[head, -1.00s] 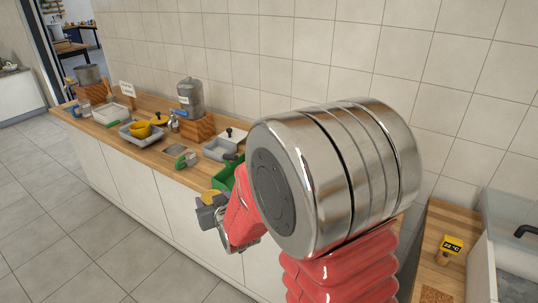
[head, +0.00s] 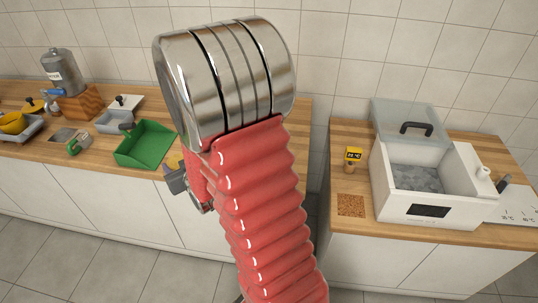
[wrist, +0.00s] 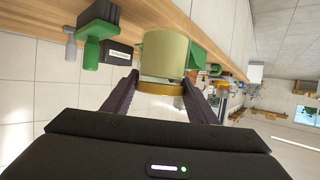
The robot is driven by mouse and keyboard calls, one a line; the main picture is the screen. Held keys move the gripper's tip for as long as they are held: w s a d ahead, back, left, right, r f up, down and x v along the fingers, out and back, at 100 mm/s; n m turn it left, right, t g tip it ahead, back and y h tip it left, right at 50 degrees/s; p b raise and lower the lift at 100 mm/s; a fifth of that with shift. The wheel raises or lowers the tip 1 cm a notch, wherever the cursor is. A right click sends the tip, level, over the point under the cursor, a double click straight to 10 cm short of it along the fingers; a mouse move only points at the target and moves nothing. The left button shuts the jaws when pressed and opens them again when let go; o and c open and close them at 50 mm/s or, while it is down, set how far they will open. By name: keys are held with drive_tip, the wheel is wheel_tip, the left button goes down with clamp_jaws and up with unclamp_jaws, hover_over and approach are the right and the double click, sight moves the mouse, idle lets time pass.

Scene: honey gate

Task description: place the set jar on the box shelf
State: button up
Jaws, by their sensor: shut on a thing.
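A pale yellow jar (wrist: 165,57) with a golden lid is between the two dark fingers of my gripper (wrist: 163,90) in the wrist view. The fingers are shut on it near its lid. In the head view my gripper (head: 174,182) is largely hidden behind my red sleeved arm, and only a bit of the jar's yellow lid (head: 173,161) shows. The white box (head: 427,185) stands open on the right-hand counter, its clear lid (head: 408,122) with a dark handle raised at the back. A grey speckled surface (head: 414,178) shows inside it. The jar is well left of the box.
A gap separates this counter from the left one, which holds a green tray (head: 146,145), a grey tray (head: 115,121) and a metal tank (head: 62,70).

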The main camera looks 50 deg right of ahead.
drive_tip(key=s+d+r+h, duration=0.1)
drive_tip(key=s+d, duration=0.3)
drive_tip(key=d, duration=0.5)
drive_tip(key=s+d+r+m+h, duration=0.1)
drive_tip(key=s+d, duration=0.3)
drive_tip(key=d, duration=0.6)
drive_tip(key=s+d+r+m+g+h, duration=0.1)
drive_tip(key=s+d, duration=0.3)
drive_tip(key=d, duration=0.6)
drive_tip(key=shift+r, duration=0.8)
drive_tip(key=shift+a+f, duration=0.1)
drive_tip(key=shift+f, duration=2.85)
drive_tip(key=shift+f, duration=2.05)
drive_tip(key=shift+f, duration=0.1)
drive_tip(key=o, duration=1.4)
drive_tip(key=shift+c, duration=0.2)
